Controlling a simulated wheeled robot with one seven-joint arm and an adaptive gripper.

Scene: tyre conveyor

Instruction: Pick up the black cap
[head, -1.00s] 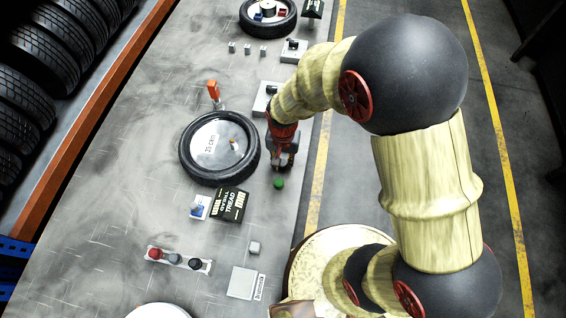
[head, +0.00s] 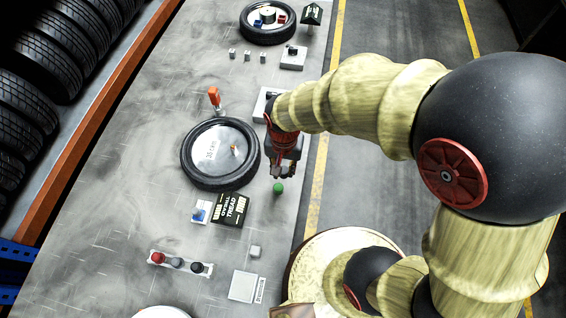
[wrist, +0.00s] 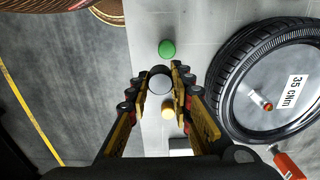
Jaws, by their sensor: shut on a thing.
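My gripper (head: 281,176) is over the right edge of the grey conveyor, beside the flat tyre and just behind a green cap (head: 279,188). In the wrist view my gripper (wrist: 160,84) is shut on a small round cap (wrist: 160,82) with a dark edge. Its top looks grey in the light; I take it as the black cap. The green cap also stands clear ahead of the fingertips in the wrist view (wrist: 167,48). The cap's height above the conveyor is unclear.
The tyre (head: 187,160) lies left of my gripper, close by. A black box (head: 231,210), a white tray (head: 187,264) with red, grey and black knobs, and a pale plate (head: 243,287) lie nearer. An orange-handled tool (head: 214,97) stands behind the tyre. Floor is right.

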